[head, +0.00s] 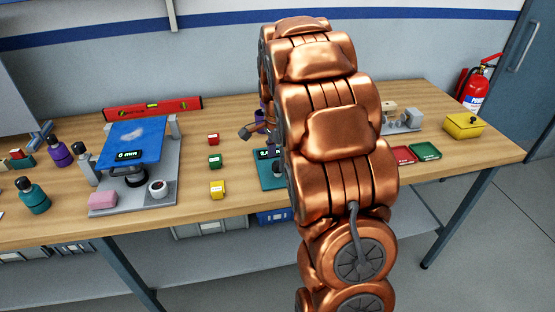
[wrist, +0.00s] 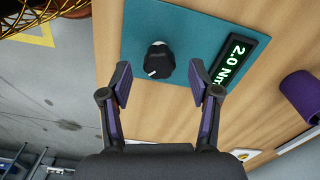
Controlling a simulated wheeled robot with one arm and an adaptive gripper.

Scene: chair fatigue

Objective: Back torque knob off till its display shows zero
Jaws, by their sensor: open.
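The torque knob (wrist: 159,60) is a black round knob with a white pointer mark, on a teal panel (wrist: 190,30) in the wrist view. A display (wrist: 236,60) beside it on the panel reads 2.0 Nm. My gripper (wrist: 160,80) is open, its two fingers apart, with the knob just beyond and between the fingertips. I cannot tell whether either finger touches the knob. In the head view the panel (head: 267,176) is mostly hidden behind my copper-coloured arm, and the knob does not show there.
A purple cylinder (wrist: 303,92) lies right of the panel in the wrist view. In the head view, small red, green and yellow blocks (head: 215,162) stand left of the panel. A blue-topped fixture (head: 133,142) reads 0 mm. Trays (head: 425,150) and a yellow box (head: 463,126) are at right.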

